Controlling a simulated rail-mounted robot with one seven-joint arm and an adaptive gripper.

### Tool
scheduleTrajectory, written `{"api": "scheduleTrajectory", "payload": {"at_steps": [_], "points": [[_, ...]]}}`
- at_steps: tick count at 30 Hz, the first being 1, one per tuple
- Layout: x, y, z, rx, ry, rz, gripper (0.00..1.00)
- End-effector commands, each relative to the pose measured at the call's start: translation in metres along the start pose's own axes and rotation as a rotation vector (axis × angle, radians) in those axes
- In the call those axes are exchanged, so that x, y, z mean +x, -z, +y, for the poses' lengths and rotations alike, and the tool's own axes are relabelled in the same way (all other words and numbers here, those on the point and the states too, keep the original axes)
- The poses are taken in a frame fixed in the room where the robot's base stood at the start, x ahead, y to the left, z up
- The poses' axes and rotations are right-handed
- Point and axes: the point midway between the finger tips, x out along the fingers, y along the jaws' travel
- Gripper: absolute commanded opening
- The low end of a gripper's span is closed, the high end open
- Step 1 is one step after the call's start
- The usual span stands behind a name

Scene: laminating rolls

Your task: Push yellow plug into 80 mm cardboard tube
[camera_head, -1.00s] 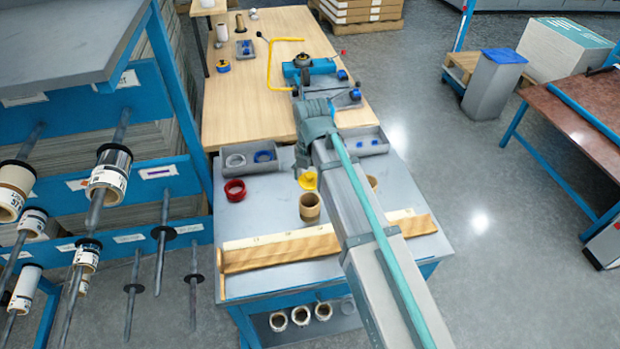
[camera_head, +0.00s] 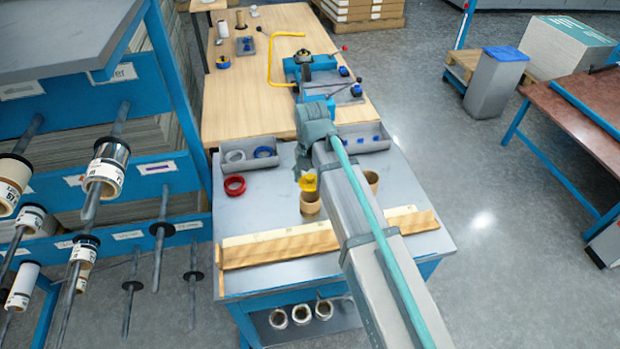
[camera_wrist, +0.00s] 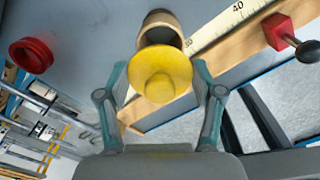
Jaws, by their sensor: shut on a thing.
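The yellow plug (camera_wrist: 160,75) is between the two fingers of my gripper (camera_wrist: 160,95), which is shut on it. In the head view the plug (camera_head: 308,183) shows just above a brown cardboard tube (camera_head: 310,204) standing upright on the grey table. In the wrist view the tube (camera_wrist: 159,24) lies just beyond the plug, its opening partly hidden by it. I cannot tell whether plug and tube touch. A second cardboard tube (camera_head: 371,179) stands to the right, partly hidden by my arm.
A red ring (camera_head: 235,186) lies left of the tube. A wooden rail with a scale (camera_head: 325,244) runs along the table front. Grey bins (camera_head: 250,153) with rings stand behind. A red stop with a black knob (camera_wrist: 279,32) shows in the wrist view.

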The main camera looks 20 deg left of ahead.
Motion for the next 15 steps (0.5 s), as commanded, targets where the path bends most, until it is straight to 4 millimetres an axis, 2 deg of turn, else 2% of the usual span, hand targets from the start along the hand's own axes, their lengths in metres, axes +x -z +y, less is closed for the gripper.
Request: {"api": "scheduleTrajectory", "payload": {"at_steps": [15], "points": [[0.02, 0.0, 0.0, 0.0, 0.0, 0.0, 0.4]]}}
